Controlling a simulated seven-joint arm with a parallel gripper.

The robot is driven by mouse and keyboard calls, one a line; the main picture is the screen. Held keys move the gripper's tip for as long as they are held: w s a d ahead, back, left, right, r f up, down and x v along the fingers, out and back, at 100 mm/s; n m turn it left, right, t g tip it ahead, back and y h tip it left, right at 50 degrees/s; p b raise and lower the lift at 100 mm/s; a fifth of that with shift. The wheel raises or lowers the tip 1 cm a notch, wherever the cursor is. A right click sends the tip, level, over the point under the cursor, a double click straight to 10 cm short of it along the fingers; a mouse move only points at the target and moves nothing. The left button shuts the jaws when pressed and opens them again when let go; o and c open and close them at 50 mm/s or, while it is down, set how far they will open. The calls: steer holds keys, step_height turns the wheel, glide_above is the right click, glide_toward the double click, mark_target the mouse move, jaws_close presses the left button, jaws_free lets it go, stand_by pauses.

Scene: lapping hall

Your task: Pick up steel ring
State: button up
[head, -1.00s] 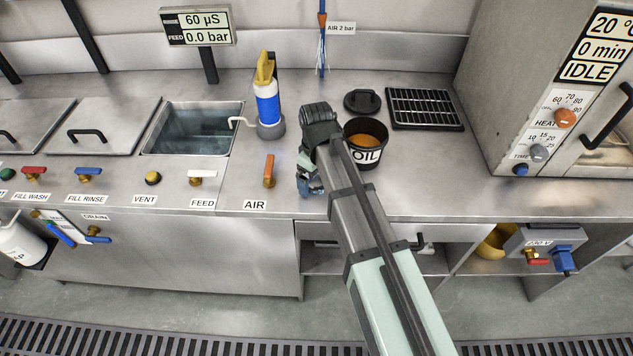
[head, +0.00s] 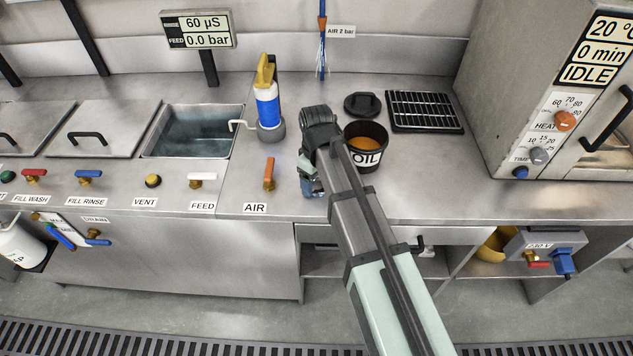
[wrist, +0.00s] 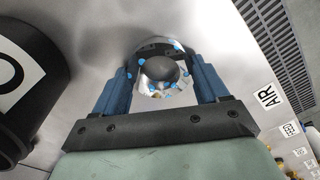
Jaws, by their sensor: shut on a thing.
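The steel ring (wrist: 142,82) shows in the wrist view as a shiny ring with blue spots on it. It sits between the two blue fingers of my gripper (wrist: 160,82), which is shut on it. In the head view my gripper (head: 309,185) is low over the steel bench, just left of the oil pot; my own arm hides most of it. The ring cannot be made out in the head view. I cannot tell whether the ring touches the bench.
The black oil pot (head: 368,160) stands close to the right of my gripper, its lid (head: 362,104) behind it. A black rack (head: 425,110) lies farther right. The orange AIR lever (head: 269,172), a blue bottle (head: 268,105) and an open basin (head: 196,130) are left.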

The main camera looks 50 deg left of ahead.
step_height(320, 180, up, 9)
steer(key=shift+s+a+t+y, duration=0.5)
steer(key=shift+s+a+t, duration=0.9)
steer(key=shift+a+t, duration=0.55)
steer(key=w+a+r+t, duration=0.2)
steer(key=w+a+r, duration=0.1)
steer(key=w, duration=0.3)
steer(key=w+a+r+t, duration=0.3)
steer(key=w+a, duration=0.1)
steer(key=w, duration=0.2)
steer(key=shift+w+a+r+t+y, duration=0.2)
steer(key=shift+w+r+t+y, duration=0.15)
steer(key=shift+w+r+y, duration=0.05)
steer(key=shift+w, duration=0.1)
steer(key=w+a+f, duration=0.3)
steer(key=w+a, duration=0.8)
steer(key=shift+a, duration=0.15)
stand_by(2.7)
